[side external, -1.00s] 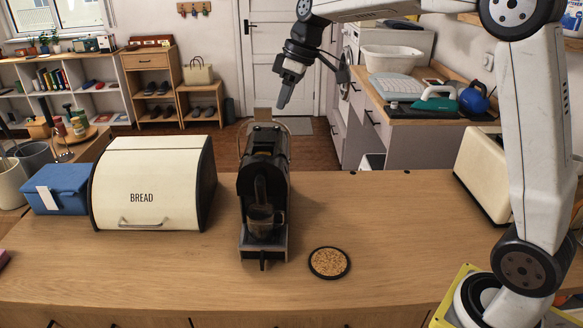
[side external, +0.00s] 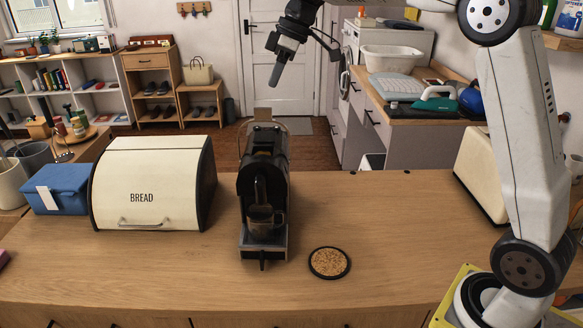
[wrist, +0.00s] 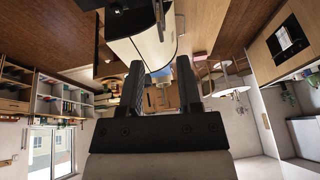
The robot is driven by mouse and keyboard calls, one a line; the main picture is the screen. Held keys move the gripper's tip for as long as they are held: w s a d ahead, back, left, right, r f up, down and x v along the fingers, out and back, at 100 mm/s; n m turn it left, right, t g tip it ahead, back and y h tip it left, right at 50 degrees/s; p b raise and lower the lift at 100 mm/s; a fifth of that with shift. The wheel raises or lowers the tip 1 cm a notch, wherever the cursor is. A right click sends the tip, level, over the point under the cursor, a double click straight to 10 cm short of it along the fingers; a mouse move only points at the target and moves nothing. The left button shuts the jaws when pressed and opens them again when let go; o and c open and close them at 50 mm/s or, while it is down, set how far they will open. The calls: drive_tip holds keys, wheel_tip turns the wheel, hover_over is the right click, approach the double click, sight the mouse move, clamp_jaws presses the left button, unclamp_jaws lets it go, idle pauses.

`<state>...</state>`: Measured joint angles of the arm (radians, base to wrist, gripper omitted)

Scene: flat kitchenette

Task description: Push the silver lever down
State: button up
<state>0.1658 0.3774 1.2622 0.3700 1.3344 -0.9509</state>
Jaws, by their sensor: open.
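The black coffee machine (side external: 263,170) stands on the wooden counter with a dark cup (side external: 262,222) under its spout. Its thin silver lever (side external: 240,136) is raised, standing as a loop above the machine's top. My gripper (side external: 276,80) is in the air above and behind the machine, apart from the lever, pointing down. In the wrist view my gripper (wrist: 160,75) shows two spread fingers with nothing held between them. Part of the dark machine (wrist: 125,18) shows at the top of that view.
A cream bread box (side external: 150,185) and a blue box (side external: 62,188) stand left of the machine. A round cork coaster (side external: 329,262) lies to its front right. A cream toaster (side external: 482,175) is at the right. The counter between coaster and toaster is clear.

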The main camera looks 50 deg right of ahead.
drive_tip(key=shift+x, duration=2.85)
clamp_jaws()
